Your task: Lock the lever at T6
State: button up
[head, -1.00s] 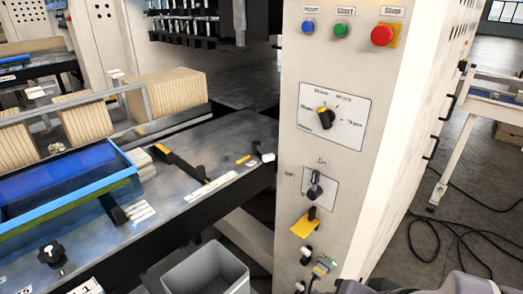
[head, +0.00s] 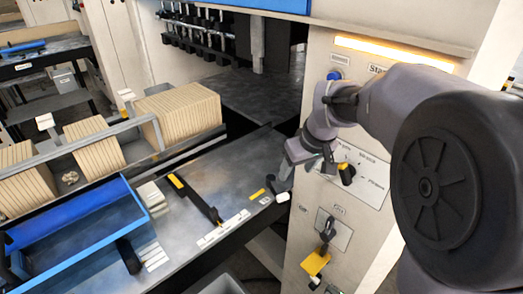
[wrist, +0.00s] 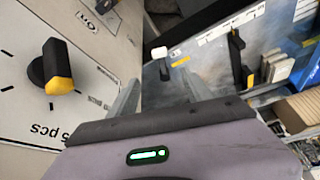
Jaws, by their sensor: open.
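No T6 label can be read in these views. A long black lever with a yellow end (head: 195,197) lies on the grey machine table in the head view; it also shows in the wrist view (wrist: 237,55). A short black lever with a white knob (head: 276,191) sits at the table's right edge; its white knob (wrist: 159,53) appears beyond my fingers in the wrist view. My gripper (head: 305,168) is open and empty, in front of the control panel, above and near the white-knobbed lever. I cannot tell which lever is T6.
The panel carries a black and yellow rotary selector (head: 346,173), close beside my gripper, and a lower switch (head: 327,229) with a yellow tag (head: 315,262). A blue tray (head: 75,245) and brown board stacks (head: 178,115) stand to the left. The table's middle has bare room.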

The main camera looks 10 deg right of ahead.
aim_at(283, 195)
jog(key=b+x, duration=0.1)
jog(key=x, duration=0.4)
jog(key=b+x, duration=0.1)
jog(key=x, duration=0.4)
jog(key=b+x, duration=0.1)
jog(key=x, duration=0.4)
jog(key=shift+s+f, duration=0.15)
jog(key=shift+f, duration=0.3)
grip_shut()
jog(key=shift+r, duration=0.1)
